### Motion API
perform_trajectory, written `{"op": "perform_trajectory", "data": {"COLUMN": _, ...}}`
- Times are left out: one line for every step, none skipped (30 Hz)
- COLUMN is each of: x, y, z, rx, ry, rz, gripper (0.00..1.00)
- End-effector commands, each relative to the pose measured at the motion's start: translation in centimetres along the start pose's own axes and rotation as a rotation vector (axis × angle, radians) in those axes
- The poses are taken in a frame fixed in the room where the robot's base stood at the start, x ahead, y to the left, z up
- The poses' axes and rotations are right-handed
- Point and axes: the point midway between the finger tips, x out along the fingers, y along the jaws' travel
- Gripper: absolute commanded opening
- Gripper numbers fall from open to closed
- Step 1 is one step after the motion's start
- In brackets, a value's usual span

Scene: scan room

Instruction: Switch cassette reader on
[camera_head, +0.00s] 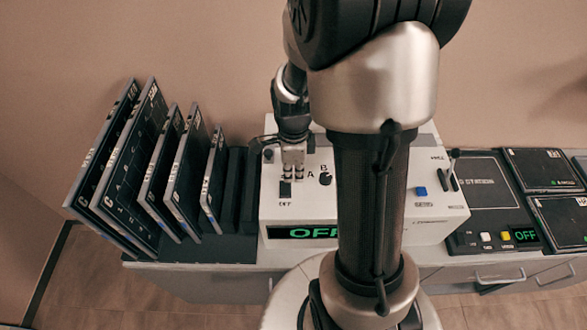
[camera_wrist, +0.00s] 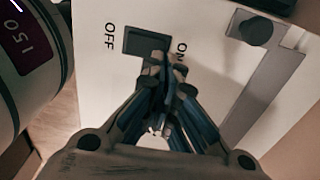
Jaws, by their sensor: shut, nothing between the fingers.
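A white console (camera_head: 430,205) stands in the middle of the counter, behind my arm. Its front display (camera_head: 290,232) shows green "OFF", partly covered by my arm. A dark rocker switch (camera_head: 285,189) sits on its top. In the wrist view the switch (camera_wrist: 132,41) lies between the printed words OFF and ON. My gripper (camera_head: 292,174) is shut and empty, just over the switch. In the wrist view its fingertips (camera_wrist: 163,68) are at the ON end and cover part of it. I cannot tell whether they touch it.
Several dark cassettes (camera_head: 130,190) lean in a rack to the left of the console. A black panel (camera_head: 480,200) with a white button, a yellow button and its own green "OFF" display (camera_head: 525,236) lies to the right. A slotted lever (camera_wrist: 255,30) is near the gripper.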

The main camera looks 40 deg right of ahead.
Motion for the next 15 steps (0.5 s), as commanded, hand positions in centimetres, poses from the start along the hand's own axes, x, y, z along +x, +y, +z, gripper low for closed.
{"op": "perform_trajectory", "data": {"x": -0.01, "y": 0.0, "z": 0.0, "rx": 0.0, "ry": 0.0, "rz": 0.0, "gripper": 0.0}}
{"op": "perform_trajectory", "data": {"x": -0.02, "y": 0.0, "z": 0.0, "rx": 0.0, "ry": 0.0, "rz": 0.0, "gripper": 0.0}}
{"op": "perform_trajectory", "data": {"x": -0.03, "y": 0.0, "z": 0.0, "rx": 0.0, "ry": 0.0, "rz": 0.0, "gripper": 0.0}}
{"op": "perform_trajectory", "data": {"x": -0.04, "y": 0.0, "z": 0.0, "rx": 0.0, "ry": 0.0, "rz": 0.0, "gripper": 0.0}}
{"op": "perform_trajectory", "data": {"x": -0.04, "y": 0.0, "z": 0.0, "rx": 0.0, "ry": 0.0, "rz": 0.0, "gripper": 0.0}}
{"op": "perform_trajectory", "data": {"x": -0.04, "y": 0.0, "z": 0.0, "rx": 0.0, "ry": 0.0, "rz": 0.0, "gripper": 0.0}}
{"op": "perform_trajectory", "data": {"x": -0.04, "y": -0.01, "z": 0.0, "rx": 0.0, "ry": 0.0, "rz": 0.0, "gripper": 0.0}}
{"op": "perform_trajectory", "data": {"x": -0.04, "y": -0.03, "z": 0.0, "rx": 0.0, "ry": 0.0, "rz": 0.003, "gripper": 0.0}}
{"op": "perform_trajectory", "data": {"x": -0.02, "y": -0.08, "z": 0.0, "rx": 0.001, "ry": 0.0, "rz": 0.01, "gripper": 0.0}}
{"op": "perform_trajectory", "data": {"x": 0.01, "y": -0.14, "z": 0.0, "rx": 0.001, "ry": 0.001, "rz": 0.019, "gripper": 0.0}}
{"op": "perform_trajectory", "data": {"x": 0.09, "y": -0.15, "z": -0.01, "rx": 0.002, "ry": 0.001, "rz": 0.032, "gripper": 0.0}}
{"op": "perform_trajectory", "data": {"x": 0.2, "y": -0.22, "z": -0.01, "rx": 0.002, "ry": 0.001, "rz": 0.05, "gripper": 0.0}}
{"op": "perform_trajectory", "data": {"x": 0.32, "y": -0.29, "z": -0.01, "rx": 0.002, "ry": 0.002, "rz": 0.064, "gripper": 0.0}}
{"op": "perform_trajectory", "data": {"x": 0.43, "y": -0.31, "z": -0.03, "rx": 0.002, "ry": 0.002, "rz": 0.079, "gripper": 0.0}}
{"op": "perform_trajectory", "data": {"x": 0.56, "y": -0.35, "z": -0.02, "rx": 0.001, "ry": 0.001, "rz": 0.089, "gripper": 0.0}}
